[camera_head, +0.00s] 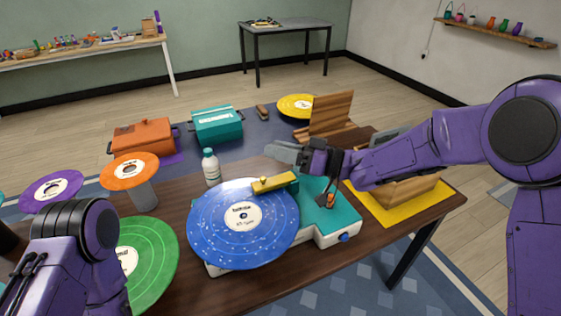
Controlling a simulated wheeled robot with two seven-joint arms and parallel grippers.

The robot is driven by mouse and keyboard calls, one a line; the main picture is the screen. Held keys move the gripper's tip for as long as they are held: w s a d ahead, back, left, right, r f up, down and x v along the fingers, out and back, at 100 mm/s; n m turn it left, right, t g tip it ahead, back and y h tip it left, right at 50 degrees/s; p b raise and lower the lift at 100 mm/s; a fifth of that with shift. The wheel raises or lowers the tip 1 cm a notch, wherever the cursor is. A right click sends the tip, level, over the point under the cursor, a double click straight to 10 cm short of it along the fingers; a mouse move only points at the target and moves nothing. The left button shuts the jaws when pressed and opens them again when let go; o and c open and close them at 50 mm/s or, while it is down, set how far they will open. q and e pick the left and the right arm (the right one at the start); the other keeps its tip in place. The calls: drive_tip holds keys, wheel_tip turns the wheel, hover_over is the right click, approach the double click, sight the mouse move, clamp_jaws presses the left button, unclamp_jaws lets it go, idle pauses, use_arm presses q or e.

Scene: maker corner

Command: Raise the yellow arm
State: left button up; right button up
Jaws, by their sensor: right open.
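The yellow arm (274,183) lies low across the right part of the blue speckled record (225,232). The record rests on a white and teal record player (340,226) on the dark wooden table. My right gripper (285,154) comes in from the right. It is open, and in the picture it shows just above the yellow arm, apart from it. Its wrist hides part of the player's back right.
A white bottle (211,168) stands behind the record. An orange disc (136,170) on a grey stand, a green record (148,264) and a purple record (52,189) are at the left. A wooden crate (408,191) sits on a yellow mat (440,203) at the right.

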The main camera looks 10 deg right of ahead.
drive_tip(key=s+r, duration=0.2)
drive_tip(key=s, duration=0.3)
drive_tip(key=shift+s+a+r+b, duration=0.25)
drive_tip(key=shift+s+r+b, duration=0.05)
drive_tip(key=shift+s, duration=0.1)
